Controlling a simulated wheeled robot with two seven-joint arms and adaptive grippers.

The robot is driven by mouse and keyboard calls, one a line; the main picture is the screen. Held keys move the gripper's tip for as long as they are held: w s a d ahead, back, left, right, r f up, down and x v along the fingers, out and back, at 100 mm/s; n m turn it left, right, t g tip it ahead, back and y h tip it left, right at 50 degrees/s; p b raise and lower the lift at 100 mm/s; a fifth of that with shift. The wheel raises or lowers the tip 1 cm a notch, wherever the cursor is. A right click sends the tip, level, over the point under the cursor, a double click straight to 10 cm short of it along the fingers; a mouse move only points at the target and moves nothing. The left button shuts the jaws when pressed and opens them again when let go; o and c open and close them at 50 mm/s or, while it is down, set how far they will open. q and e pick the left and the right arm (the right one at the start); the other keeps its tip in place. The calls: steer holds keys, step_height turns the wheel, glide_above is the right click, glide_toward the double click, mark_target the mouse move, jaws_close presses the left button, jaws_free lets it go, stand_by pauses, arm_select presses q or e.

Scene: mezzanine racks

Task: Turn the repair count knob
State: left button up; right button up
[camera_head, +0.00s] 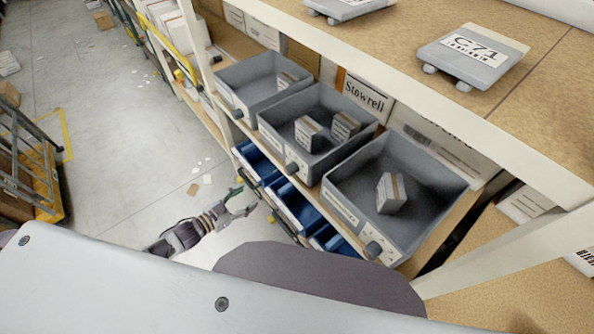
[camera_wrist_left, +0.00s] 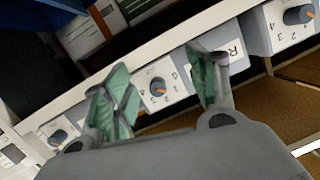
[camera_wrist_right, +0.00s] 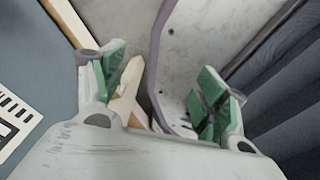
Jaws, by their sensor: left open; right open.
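In the head view the left gripper (camera_head: 246,200) is beside the blue bins, low at the rack front. Similar knobs show at upper right (camera_wrist_left: 298,15) and lower left (camera_wrist_left: 58,137). My right gripper (camera_wrist_right: 160,90) is open and empty.
Several grey bins with front knobs stand on the shelf; one bin (camera_head: 340,200) holds a small box. Blue bins (camera_head: 295,205) are below them. A rack post (camera_head: 500,255) stands at right. Open floor (camera_head: 120,150) lies left of the rack.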

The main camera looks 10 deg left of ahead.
mark_target(287, 172)
arm_select(q)
steer(key=d+r+n+h, duration=0.1)
steer(key=d+r+h, duration=0.2)
steer(key=d+r, duration=0.1)
steer(key=shift+r+t, duration=0.3)
steer(key=shift+r, duration=0.4)
steer(key=shift+d, duration=0.1)
steer(key=shift+p+x, duration=0.4)
steer(key=shift+x, duration=6.4)
steer(key=shift+r, duration=0.15)
steer(key=shift+c, duration=0.5)
steer(key=c, duration=0.9)
